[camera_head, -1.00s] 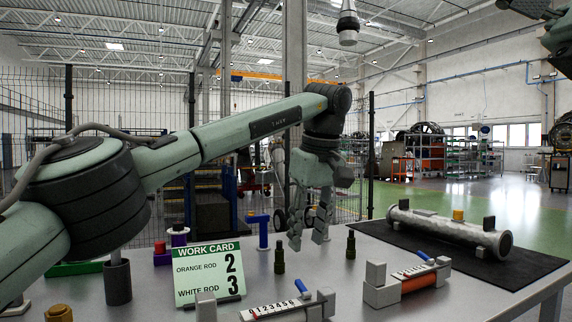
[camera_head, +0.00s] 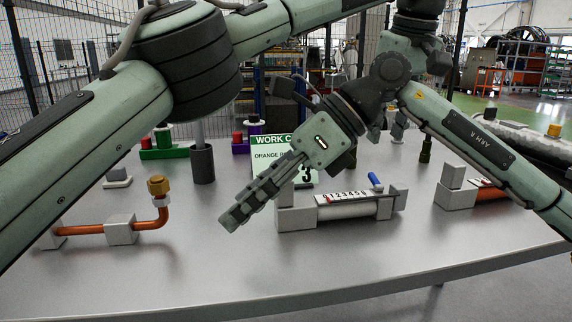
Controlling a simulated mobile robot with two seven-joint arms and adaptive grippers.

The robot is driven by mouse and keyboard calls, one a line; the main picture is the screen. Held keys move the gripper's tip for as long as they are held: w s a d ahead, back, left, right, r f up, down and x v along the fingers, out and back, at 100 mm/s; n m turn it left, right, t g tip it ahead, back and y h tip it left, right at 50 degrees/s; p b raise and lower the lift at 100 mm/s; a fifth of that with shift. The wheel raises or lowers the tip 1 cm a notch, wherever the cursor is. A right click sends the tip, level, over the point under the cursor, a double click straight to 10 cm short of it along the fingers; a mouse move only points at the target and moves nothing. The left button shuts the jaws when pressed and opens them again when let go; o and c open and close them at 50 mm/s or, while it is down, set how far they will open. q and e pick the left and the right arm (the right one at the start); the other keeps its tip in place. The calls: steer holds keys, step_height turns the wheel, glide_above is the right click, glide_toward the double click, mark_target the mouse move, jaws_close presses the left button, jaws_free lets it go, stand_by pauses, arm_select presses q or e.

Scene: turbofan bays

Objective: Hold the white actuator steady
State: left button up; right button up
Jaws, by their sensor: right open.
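The white actuator (camera_head: 348,211) lies on the table between grey end blocks, with a numbered scale and a blue lever (camera_head: 375,181) on top. My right gripper (camera_head: 245,206) reaches in from the right, angled down to the left. It is left of the actuator and apart from it in the picture; its fingers are open, seen nearly edge-on. My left gripper (camera_head: 387,129) hangs behind the actuator, its fingers apart and empty. My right arm's elbow hides much of it. The work card (camera_head: 272,142) stands behind the actuator, partly covered by my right gripper.
A bent copper pipe (camera_head: 157,214) in grey blocks lies at left. A dark cylinder (camera_head: 202,164) stands behind it. The orange-rod actuator (camera_head: 489,194) is at right, partly behind my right arm. The table's front (camera_head: 230,270) is clear.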

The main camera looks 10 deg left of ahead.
mark_target(286, 209)
steer(key=w+n+h, duration=0.1)
steer(key=w, duration=0.1)
steer(key=w+f+n+h, duration=0.1)
steer(key=w+h, duration=0.1)
steer(key=w+f+n+t+h, duration=0.1)
steer(key=w+h, duration=0.1)
steer(key=w, duration=0.1)
steer(key=shift+a, duration=0.35)
steer(key=w+h, duration=0.1)
steer(key=d+h, duration=0.1)
steer(key=w+n, duration=0.1)
steer(key=shift+w+d+r+t+h, duration=0.25)
steer(key=shift+w+t+h, duration=0.05)
steer(key=shift+h, duration=0.1)
steer(key=d, duration=0.1)
steer(key=w+d+r+h, duration=0.1)
steer(key=shift+d+r+t, duration=0.3)
steer(key=shift+w+d+f+h, duration=0.1)
steer(key=shift+d+h, duration=0.1)
steer(key=shift+h, duration=0.1)
step_height(286, 209, down, 7)
steer(key=shift+f, duration=0.2)
steer(key=shift+c, duration=0.4)
jaws_close()
arm_select(q)
steer(key=shift+c, duration=0.3)
